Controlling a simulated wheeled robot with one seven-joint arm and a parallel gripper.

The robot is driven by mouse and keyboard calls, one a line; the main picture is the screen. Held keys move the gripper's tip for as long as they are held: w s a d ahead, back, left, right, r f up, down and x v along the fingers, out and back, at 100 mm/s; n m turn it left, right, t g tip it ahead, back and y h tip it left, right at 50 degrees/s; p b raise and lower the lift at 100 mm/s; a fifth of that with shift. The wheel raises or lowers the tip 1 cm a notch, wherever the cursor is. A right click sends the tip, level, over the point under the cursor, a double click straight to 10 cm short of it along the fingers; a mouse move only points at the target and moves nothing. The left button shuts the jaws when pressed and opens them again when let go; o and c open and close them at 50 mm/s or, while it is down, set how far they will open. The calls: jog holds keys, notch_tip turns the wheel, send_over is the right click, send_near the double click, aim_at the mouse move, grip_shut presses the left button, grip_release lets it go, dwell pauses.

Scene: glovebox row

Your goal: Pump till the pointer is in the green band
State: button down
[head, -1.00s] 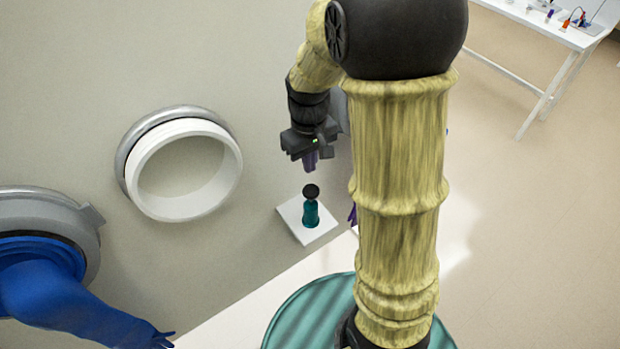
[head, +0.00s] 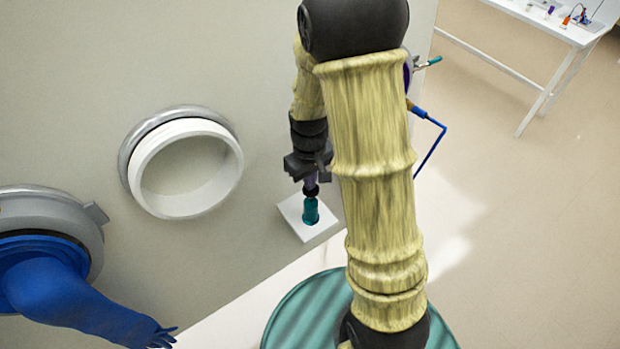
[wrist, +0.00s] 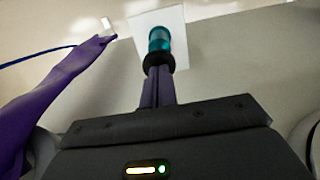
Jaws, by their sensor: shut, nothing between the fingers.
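The pump is a teal cylinder (head: 310,212) with a black knob on top, standing on a white square plate (head: 292,212) against the grey wall. My gripper (head: 311,184) is directly above it, fingers pointing down, with the tips at the black knob. In the wrist view the shut purple fingers (wrist: 158,85) end at the black knob (wrist: 158,61), with the teal body (wrist: 160,40) beyond. Whether the tips press on the knob or only meet it, I cannot tell. No gauge, pointer or green band can be made out in these frames.
A white round port (head: 186,168) and a blue glove (head: 85,300) stick out from the wall at left. A purple glove (wrist: 60,100) hangs left in the wrist view. A blue thin tube (head: 432,146) shows right of my arm. A white table (head: 545,30) stands far back right.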

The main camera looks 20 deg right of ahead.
aim_at(310, 192)
notch_tip(310, 192, down, 4)
jog(key=b, duration=0.2)
jog(key=shift+f+b, duration=0.15)
jog(key=shift+b, duration=0.2)
jog(key=shift+s, duration=0.2)
jog(key=shift+f, duration=0.1)
notch_tip(310, 192, up, 5)
jog(key=p, duration=0.4)
jog(key=shift+w, duration=0.1)
jog(key=shift+w+r+b, duration=0.15)
jog(key=shift+r+b, duration=0.15)
jog(key=shift+b, duration=0.05)
notch_tip(310, 192, up, 9)
jog(key=b, duration=0.1)
dwell(1.5)
